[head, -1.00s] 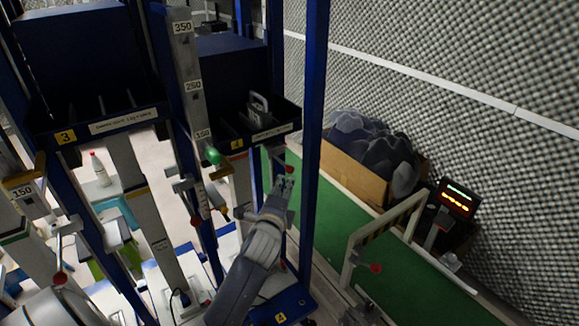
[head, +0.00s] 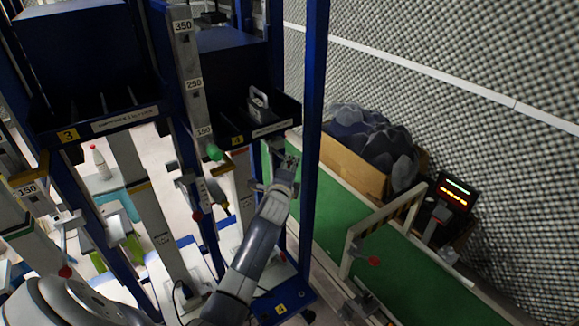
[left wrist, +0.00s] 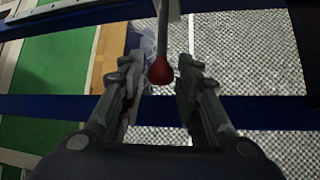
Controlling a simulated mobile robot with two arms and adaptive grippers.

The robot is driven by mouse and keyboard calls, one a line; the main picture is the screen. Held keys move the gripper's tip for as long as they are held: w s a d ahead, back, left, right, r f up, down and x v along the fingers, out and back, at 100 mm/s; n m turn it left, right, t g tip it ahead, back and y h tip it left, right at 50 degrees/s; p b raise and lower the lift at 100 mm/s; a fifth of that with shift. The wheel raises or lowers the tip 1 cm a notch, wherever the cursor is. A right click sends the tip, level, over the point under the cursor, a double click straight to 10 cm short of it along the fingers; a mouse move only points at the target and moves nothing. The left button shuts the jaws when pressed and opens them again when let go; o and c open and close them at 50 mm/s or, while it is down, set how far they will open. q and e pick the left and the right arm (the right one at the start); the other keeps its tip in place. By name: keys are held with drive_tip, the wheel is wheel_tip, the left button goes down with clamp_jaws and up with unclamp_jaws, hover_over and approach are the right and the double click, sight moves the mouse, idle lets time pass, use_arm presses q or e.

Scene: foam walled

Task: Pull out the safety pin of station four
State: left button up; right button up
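In the head view station four shows as a blue bin marked with a yellow 4 label (head: 237,140), on a blue frame. My left gripper (head: 289,160) is up beside the frame's right post, below that bin. In the left wrist view the left gripper (left wrist: 163,95) is open. A red ball knob (left wrist: 160,71) on a thin metal rod sits between its fingers near the tips, with gaps on both sides. I cannot tell from the head view where this knob is, as the gripper covers that spot. My right gripper is not in view.
The blue post (head: 313,130) stands close to the right of my left gripper. A green conveyor (head: 405,285) with a barrier carrying another red knob (head: 374,261) lies to the right. Station three's bin (head: 95,125) is at left. A lit display (head: 456,193) stands by the foam wall.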

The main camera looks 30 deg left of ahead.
use_arm(q)
drive_tip(key=shift+c, duration=0.6)
clamp_jaws()
drive_tip(key=d, duration=0.1)
drive_tip(key=s+d, duration=0.1)
drive_tip(key=d, duration=0.2)
drive_tip(key=shift+s+d+f, duration=0.15)
drive_tip(key=shift+s+d, duration=0.1)
drive_tip(key=shift+s, duration=0.15)
drive_tip(key=shift+o, duration=0.6)
unclamp_jaws()
drive_tip(key=shift+d, duration=0.15)
drive_tip(key=shift+s, duration=0.1)
drive_tip(key=v, duration=1.2)
